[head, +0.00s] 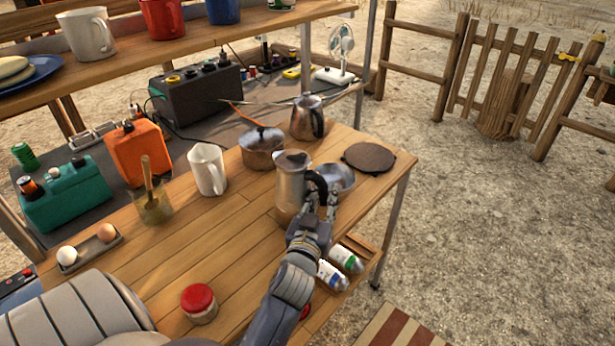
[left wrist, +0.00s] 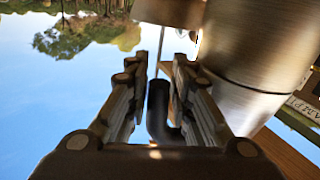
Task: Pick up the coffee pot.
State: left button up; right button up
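The coffee pot (head: 290,184), a tall metal pot with a black handle, stands upright on the wooden table (head: 240,235). My left gripper (head: 322,203) is at its handle side. In the left wrist view the two fingers (left wrist: 160,95) are apart, with the black handle (left wrist: 158,112) between them. Sky shows between the left finger and the handle, so the gripper is not closed on it. The metal body of the pot (left wrist: 255,60) fills the right of that view. The gripper hides part of the handle in the head view. My right gripper is not in view.
A metal bowl (head: 337,178) sits just behind the coffee pot. A lidded pot (head: 262,147), a metal kettle (head: 308,118), a white pitcher (head: 207,168) and a dark round board (head: 369,157) stand near. Small bottles (head: 333,276) lie in front; a red-lidded jar (head: 199,304) is nearer.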

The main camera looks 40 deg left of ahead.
aim_at(320, 190)
pick_arm(q)
jog(key=shift+s+d+r, duration=0.3)
jog(key=shift+s+r, duration=0.15)
jog(key=shift+s, duration=0.15)
jog(key=c, duration=0.4)
jog(key=shift+w+f, duration=0.1)
jog(key=shift+w, duration=0.05)
grip_shut()
jog(key=shift+a+r, duration=0.1)
jog(key=shift+r, duration=0.35)
jog(key=shift+w+r, duration=0.1)
jog(key=shift+r, duration=1.3)
jog(key=shift+s+a, duration=0.15)
jog(key=shift+s, duration=0.3)
jog(key=s+a+r, duration=0.1)
jog(key=s+a, duration=0.3)
jog(key=s, duration=1)
jog(key=shift+s+a+r, duration=0.15)
jog(key=shift+s+r, duration=0.05)
jog(key=shift+s, duration=0.05)
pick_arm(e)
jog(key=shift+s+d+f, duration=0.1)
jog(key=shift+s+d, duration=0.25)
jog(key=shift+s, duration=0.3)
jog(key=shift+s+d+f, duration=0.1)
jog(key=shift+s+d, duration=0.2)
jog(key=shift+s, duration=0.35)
pick_arm(q)
jog(key=shift+w, duration=0.1)
